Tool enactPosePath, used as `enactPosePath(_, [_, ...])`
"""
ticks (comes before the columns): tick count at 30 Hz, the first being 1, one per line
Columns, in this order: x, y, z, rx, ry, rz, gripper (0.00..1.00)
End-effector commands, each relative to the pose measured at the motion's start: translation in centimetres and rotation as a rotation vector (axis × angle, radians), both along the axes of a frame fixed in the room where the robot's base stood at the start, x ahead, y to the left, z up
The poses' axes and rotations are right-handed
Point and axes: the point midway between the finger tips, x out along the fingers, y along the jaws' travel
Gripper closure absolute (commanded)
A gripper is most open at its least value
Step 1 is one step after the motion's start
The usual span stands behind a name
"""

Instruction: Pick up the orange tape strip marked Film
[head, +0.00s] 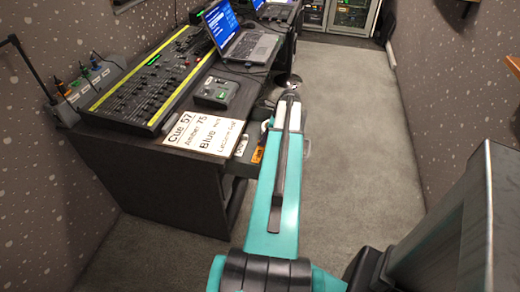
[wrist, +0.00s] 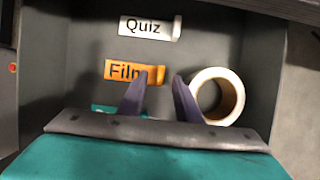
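The orange tape strip marked Film (wrist: 122,71) lies flat in an open dark drawer (wrist: 92,35) in the wrist view, its right end curled up. In the head view a small orange patch (head: 257,155) shows in the drawer beside my arm. My gripper (wrist: 161,78) is open, with its two purple-grey fingers apart. In the wrist view the left fingertip overlaps the strip's lower right part, and the right fingertip is right of the strip.
A white strip marked Quiz (wrist: 147,27) lies above the Film strip. A tape roll (wrist: 218,95) is close by the right finger. A green strip (wrist: 103,108) is partly hidden below. Drawer walls surround them. The desk (head: 150,165) holds a fader console (head: 150,80), laptop (head: 240,42) and cue card (head: 204,133).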

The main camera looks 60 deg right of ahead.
Motion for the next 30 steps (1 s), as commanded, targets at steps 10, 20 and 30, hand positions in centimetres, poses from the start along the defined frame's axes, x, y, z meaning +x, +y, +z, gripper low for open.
enactPosePath(10, [0.8,0.2,-1.9,-0.001,0.000,0.000,0.69])
enactPosePath(20, [0.7,0.2,-1.8,-0.001,0.000,0.000,0.69])
enactPosePath(30, [0.7,0.1,-1.8,-0.001,0.000,-0.002,1.00])
